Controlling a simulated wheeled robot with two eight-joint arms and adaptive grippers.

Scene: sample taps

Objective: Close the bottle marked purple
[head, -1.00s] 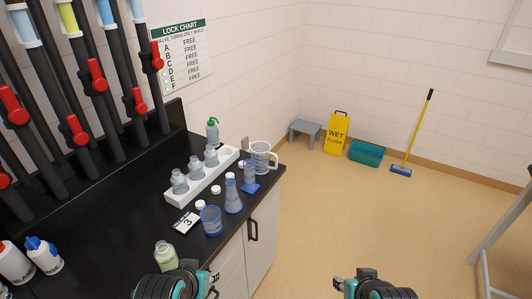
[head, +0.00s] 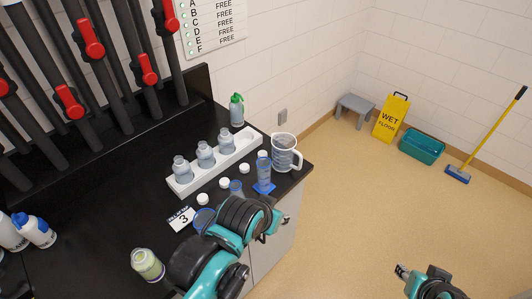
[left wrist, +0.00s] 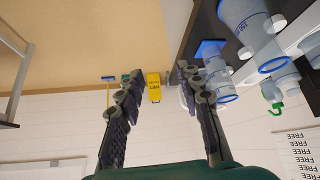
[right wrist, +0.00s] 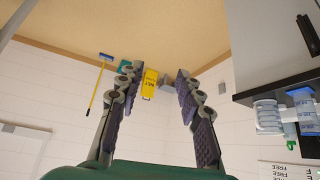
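Three clear bottles stand upright in a white rack (head: 188,190) on the black bench: a near one (head: 182,172), a middle one (head: 206,156) and a far one (head: 228,143). No purple mark is readable on them. Three white caps lie in front, a near one (head: 202,199), a middle one (head: 224,183) and a far one (head: 244,169). A pale green-yellow bottle (head: 147,264) stands apart at the front. My left gripper (head: 281,214) is open and empty beyond the bench's front edge. My right gripper (head: 402,271) is open and empty over the floor.
A blue-based cylinder (head: 264,172) and a clear jug (head: 285,153) stand at the bench's right end. A card marked 3 (head: 181,219) lies before the rack. My left arm partly hides blue glassware (head: 203,217). A green-topped bottle (head: 236,110) stands behind.

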